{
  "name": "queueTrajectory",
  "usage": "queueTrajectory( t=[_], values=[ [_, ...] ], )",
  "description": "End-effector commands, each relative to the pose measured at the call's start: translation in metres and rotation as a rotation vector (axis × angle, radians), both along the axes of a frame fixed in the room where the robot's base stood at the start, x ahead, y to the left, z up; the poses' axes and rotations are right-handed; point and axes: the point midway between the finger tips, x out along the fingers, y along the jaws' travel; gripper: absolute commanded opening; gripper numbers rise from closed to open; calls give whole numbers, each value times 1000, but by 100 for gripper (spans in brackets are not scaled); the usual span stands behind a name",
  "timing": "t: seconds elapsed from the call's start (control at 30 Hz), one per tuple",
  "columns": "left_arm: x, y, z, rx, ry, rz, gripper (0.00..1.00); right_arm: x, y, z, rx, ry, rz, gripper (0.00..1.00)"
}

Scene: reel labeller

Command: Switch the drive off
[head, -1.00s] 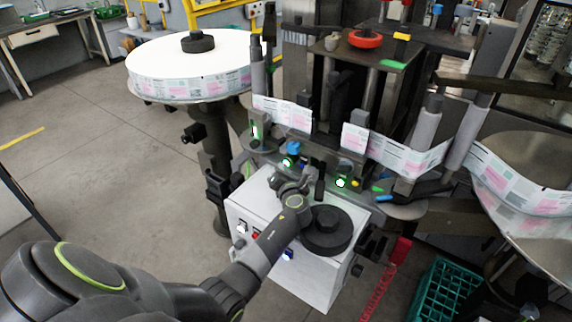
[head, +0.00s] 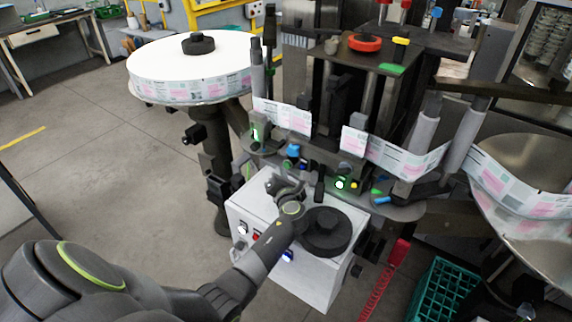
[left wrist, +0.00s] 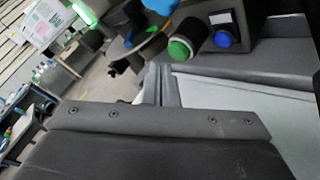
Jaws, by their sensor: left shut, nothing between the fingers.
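My left gripper (head: 284,187) is over the white cabinet (head: 315,280) of the labeller, its fingers toward the row of controls at the cabinet's back. In the left wrist view its fingers (left wrist: 157,84) are shut and empty. A round green button (left wrist: 181,48) and a blue button (left wrist: 225,39) stand just beyond the fingertips, apart from them in the picture. In the head view the blue control (head: 293,150) shows behind the gripper. A lit green lamp (head: 340,184) is to its right. No switch marked as the drive can be read. My right gripper is out of view.
Label web (head: 400,158) runs behind, between the white reel (head: 160,72) and the right reel (head: 520,195). A green crate (head: 440,290) stands on the floor.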

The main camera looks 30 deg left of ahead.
Motion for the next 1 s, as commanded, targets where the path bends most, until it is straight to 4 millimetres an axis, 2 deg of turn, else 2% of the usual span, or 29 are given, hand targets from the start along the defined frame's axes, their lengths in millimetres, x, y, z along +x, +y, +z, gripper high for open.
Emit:
queueTrajectory(
  t=[0.27,0.7,1.0],
  values=[
    [-4,0,1,0,1,1,0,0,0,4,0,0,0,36],
    [-46,4,1,0,1,0,0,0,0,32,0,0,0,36],
    [-50,4,-1,0,0,0,0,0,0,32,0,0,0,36]
  ],
)
